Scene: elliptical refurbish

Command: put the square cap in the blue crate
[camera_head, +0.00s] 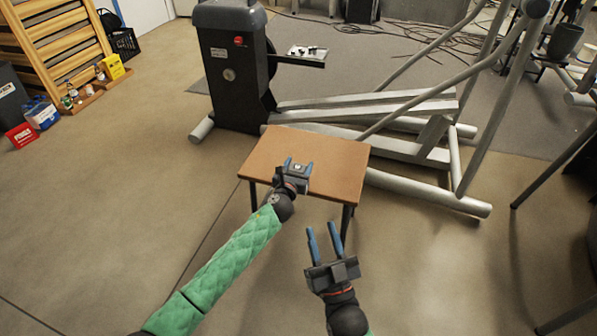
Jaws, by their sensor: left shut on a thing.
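The grey elliptical machine (228,60) stands behind the table, its long bars reaching right. A black crate (122,42), a red box (20,135) and a yellow box (113,67) are at left.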

